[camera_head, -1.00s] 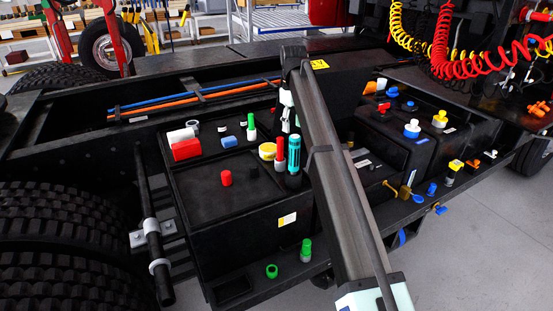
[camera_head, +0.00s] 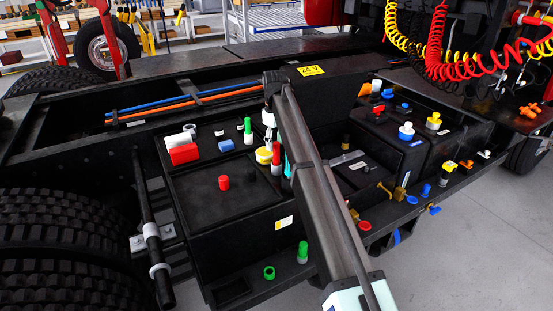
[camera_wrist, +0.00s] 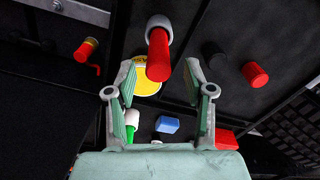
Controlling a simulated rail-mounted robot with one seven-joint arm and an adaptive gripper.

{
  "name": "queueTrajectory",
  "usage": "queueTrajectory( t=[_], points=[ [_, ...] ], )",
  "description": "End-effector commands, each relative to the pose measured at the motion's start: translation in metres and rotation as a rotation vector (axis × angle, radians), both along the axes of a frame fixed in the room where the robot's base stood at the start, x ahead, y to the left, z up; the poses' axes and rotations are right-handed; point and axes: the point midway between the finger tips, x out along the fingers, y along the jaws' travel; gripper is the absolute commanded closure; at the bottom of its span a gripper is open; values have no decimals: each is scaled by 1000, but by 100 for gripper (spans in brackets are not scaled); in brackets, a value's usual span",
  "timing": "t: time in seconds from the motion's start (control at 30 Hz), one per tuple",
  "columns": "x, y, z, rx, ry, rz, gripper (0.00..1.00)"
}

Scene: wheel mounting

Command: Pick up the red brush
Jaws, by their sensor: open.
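The red brush (camera_wrist: 160,55) is a red cylinder with a grey-white end. In the wrist view it lies between and a little beyond the fingertips of my gripper (camera_wrist: 160,75), which is open and empty. I cannot tell whether the brush touches a finger. In the head view the red brush (camera_head: 277,152) stands upright on the black box, with its pale end down, just left of my arm. A yellow disc (camera_head: 263,155) is beside it. My arm hides much of the gripper in the head view.
A green-topped piece (camera_head: 248,130), blue block (camera_head: 226,144), red block (camera_head: 183,154) and red cap (camera_head: 223,183) sit to the left on the box. The box top's front is mostly clear.

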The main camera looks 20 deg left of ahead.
Motion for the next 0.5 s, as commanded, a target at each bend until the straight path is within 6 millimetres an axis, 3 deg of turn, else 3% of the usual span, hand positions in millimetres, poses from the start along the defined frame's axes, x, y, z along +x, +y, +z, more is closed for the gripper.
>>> queueTrajectory(
  t=[0.27,0.5],
  points=[
    [0,-1,-12,-1,1,0,47],
    [0,-4,-40,-2,2,0,47]
  ],
)
